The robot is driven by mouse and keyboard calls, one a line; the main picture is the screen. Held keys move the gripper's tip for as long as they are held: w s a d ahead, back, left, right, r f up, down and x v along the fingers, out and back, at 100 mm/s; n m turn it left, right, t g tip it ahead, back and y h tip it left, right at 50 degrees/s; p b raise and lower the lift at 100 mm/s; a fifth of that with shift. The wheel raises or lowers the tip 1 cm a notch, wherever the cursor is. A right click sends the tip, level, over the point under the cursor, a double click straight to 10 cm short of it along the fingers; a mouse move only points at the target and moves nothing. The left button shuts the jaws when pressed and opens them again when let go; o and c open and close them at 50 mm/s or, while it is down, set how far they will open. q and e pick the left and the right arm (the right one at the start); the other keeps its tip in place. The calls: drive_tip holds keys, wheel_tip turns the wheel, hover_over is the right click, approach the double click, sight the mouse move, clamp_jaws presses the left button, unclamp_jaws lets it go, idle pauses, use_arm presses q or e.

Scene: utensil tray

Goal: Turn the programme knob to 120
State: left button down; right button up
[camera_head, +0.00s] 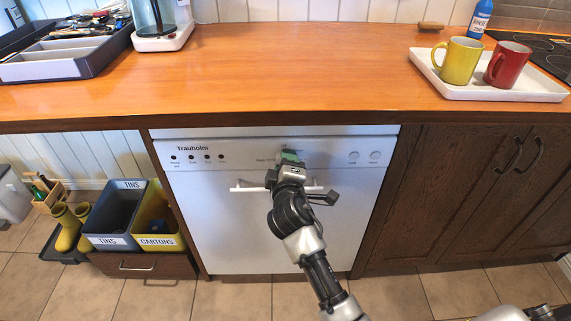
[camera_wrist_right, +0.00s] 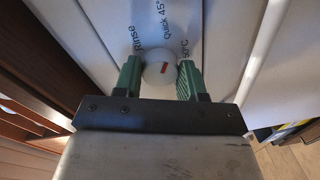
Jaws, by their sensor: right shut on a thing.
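The white dishwasher (camera_head: 240,230), marked Trauholm, stands under the counter. Its programme knob (camera_wrist_right: 160,75) is a round white dial with a short red mark, seen in the right wrist view. My right gripper (camera_wrist_right: 159,80) has its green fingers on both sides of the knob, shut on it. The labels Rinse, Quick 45° and 30°C (camera_wrist_right: 185,46) show around the knob; a 120 label is not visible. In the head view my right gripper (camera_head: 290,155) covers the knob at the middle of the control panel. My left gripper is not in view.
A white bar handle (camera_head: 247,188) runs across the door just below the panel. Two round buttons (camera_head: 354,155) sit right of my gripper. A tray (camera_head: 540,92) with two mugs and a utensil tray (camera_head: 60,68) stand on the counter. Bins (camera_head: 118,215) stand left.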

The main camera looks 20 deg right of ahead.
drive_tip(key=shift+f, duration=0.1)
drive_tip(key=o, duration=0.9)
drive_tip(key=shift+s, duration=0.1)
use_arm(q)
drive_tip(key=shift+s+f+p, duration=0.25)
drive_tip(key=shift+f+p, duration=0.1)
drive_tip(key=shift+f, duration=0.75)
use_arm(e)
drive_tip(key=v, duration=1)
drive_tip(key=shift+s+a, duration=0.1)
drive_tip(key=shift+s, duration=0.25)
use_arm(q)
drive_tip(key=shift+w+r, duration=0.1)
